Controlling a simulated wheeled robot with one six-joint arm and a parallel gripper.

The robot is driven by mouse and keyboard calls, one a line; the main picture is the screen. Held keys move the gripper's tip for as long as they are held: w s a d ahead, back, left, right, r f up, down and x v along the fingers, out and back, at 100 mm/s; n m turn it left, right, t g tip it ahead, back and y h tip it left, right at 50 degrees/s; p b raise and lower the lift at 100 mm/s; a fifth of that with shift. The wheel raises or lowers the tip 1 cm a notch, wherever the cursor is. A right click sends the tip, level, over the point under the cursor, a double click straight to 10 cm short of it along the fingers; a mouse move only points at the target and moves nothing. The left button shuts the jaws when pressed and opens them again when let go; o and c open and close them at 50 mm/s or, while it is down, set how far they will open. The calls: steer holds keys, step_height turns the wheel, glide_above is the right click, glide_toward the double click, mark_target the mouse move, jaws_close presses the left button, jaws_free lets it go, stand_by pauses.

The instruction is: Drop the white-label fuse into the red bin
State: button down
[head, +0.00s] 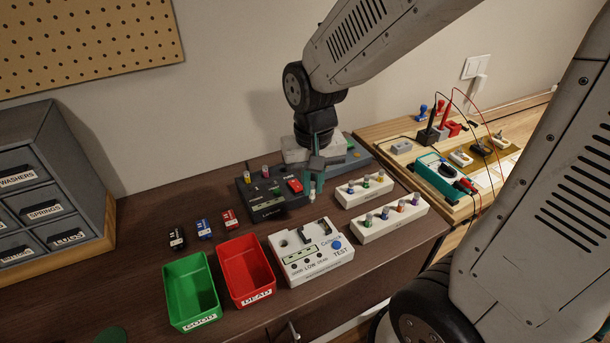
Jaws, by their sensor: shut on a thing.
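My gripper (314,182) points down over the right end of the dark fuse board. It is shut on a small pale cylinder, which looks like the white-label fuse (312,193); its label is too small to read. The fingers hide its upper part. The red bin (234,247) stands at the front of the brown bench, to the left of and nearer than my gripper. It is open-topped, looks empty inside and has a label reading DEAD.
A green bin (177,273) marked GOOD stands left of the red one. A white tester (295,267) stands right of it. The dark fuse board (265,210) and two white fuse racks (395,229) lie behind. Several small blocks (204,229) lie behind the bins. Drawers (40,205) stand left.

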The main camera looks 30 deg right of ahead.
mark_target(313, 184)
steer(key=shift+s+r, duration=0.1)
steer(key=shift+r, duration=1.75)
